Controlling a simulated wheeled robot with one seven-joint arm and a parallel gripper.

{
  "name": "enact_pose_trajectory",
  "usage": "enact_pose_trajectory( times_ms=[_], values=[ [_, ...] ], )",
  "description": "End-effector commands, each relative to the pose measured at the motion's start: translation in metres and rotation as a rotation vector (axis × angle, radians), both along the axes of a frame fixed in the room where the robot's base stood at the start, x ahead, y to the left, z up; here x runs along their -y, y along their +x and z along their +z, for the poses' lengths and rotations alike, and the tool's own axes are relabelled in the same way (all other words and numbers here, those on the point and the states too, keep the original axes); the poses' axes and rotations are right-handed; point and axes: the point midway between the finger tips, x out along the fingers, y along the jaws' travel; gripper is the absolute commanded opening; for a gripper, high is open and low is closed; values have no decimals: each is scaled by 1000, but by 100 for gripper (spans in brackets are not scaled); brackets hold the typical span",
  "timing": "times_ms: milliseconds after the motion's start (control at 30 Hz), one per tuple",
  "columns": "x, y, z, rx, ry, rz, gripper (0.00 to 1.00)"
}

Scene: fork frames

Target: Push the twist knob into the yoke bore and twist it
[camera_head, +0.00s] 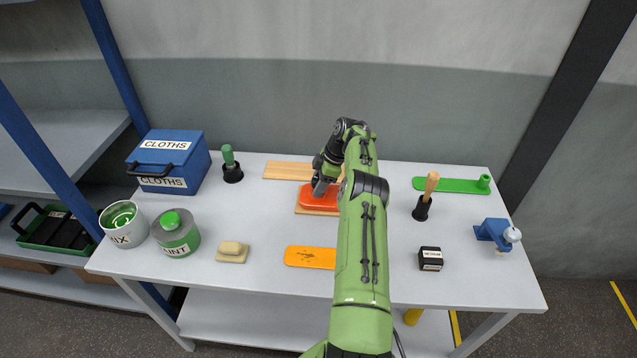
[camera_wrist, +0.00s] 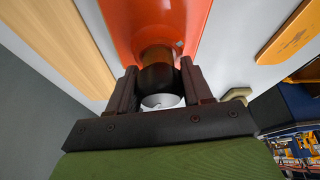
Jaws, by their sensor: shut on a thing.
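My gripper (camera_head: 320,186) is over the orange-red piece (camera_head: 318,200) at the back middle of the table. In the wrist view my gripper (camera_wrist: 157,80) is shut on a short black cylinder with a pale rounded end, which looks like the twist knob (camera_wrist: 157,77). A brown, bronze-like section (camera_wrist: 157,54) lies between the black part and the orange-red piece (camera_wrist: 150,20). I cannot tell whether it enters a bore there; the yoke bore is not visible. My arm hides part of the orange-red piece in the head view.
Wooden boards (camera_head: 285,170) lie behind. An orange plate (camera_head: 308,257) lies in front. Right are a brush in a black holder (camera_head: 422,208), green strip (camera_head: 448,186), black box (camera_head: 430,259) and blue bracket (camera_head: 490,231). Left are a CLOTHS box (camera_head: 168,160) and paint can (camera_head: 177,236).

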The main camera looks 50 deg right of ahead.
Motion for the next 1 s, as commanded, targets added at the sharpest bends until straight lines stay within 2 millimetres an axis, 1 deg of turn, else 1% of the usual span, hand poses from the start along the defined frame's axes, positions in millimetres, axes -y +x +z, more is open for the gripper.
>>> enact_pose_trajectory(
  times_ms=[33, 67, 200, 367, 433, 467, 600, 633, 667, 900, 967, 1000],
  values=[
    [-1, -2, -4, -10, 7, 0, 0],
    [-1, -2, -4, -10, 7, 0, 47],
    [-1, -2, -4, -10, 8, -1, 25],
    [-1, -2, -4, -10, 7, 0, 1],
    [-1, -2, -4, -9, 7, -1, 0],
    [-1, -2, -4, -9, 7, -1, 53],
    [-1, -2, -4, -10, 8, -1, 75],
    [-1, -2, -4, -10, 8, -1, 79],
    [-1, -2, -4, -9, 7, -1, 80],
    [0, -1, -2, -5, 4, -2, 80],
    [1, -2, 2, -3, 3, -3, 80],
    [3, -3, 7, -3, 2, -4, 80]
  ],
)
